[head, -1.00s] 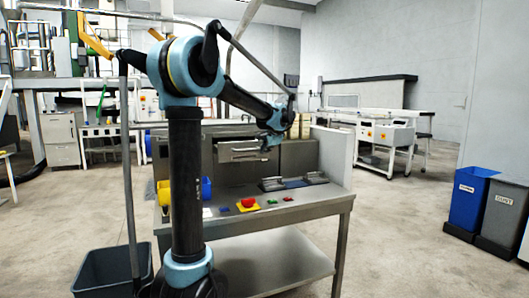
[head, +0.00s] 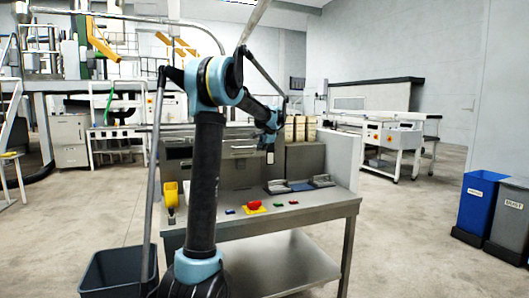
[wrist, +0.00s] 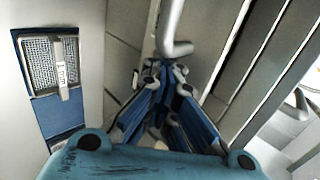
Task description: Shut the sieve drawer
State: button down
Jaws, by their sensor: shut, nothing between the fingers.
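The sieve drawer (head: 240,148) shows as a grey front with a handle in the back panel of the steel bench, just left of my gripper. My gripper (head: 270,156) hangs in front of that panel, pointing down, and partly covers what is behind it. In the wrist view my gripper (wrist: 162,72) has its blue fingers brought together with nothing between them. A bent grey bar (wrist: 173,35) lies just beyond the fingertips; I cannot tell whether they touch it. How far the drawer stands out is too small to tell.
A blue-framed mesh panel (wrist: 52,68) with a white tag is at left in the wrist view. The bench (head: 300,208) carries a red knob on yellow (head: 254,205), a yellow scoop-like item (head: 170,193) and metal trays (head: 290,187). Open floor lies to the right.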

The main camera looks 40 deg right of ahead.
jog(key=shift+w+d, duration=0.25)
jog(key=shift+w, duration=0.85)
jog(key=shift+w+d, duration=0.25)
jog(key=shift+w, duration=0.85)
jog(key=shift+r, duration=0.1)
jog(key=s+f+v, duration=0.2)
jog(key=v, duration=1.1)
jog(key=shift+a, duration=0.2)
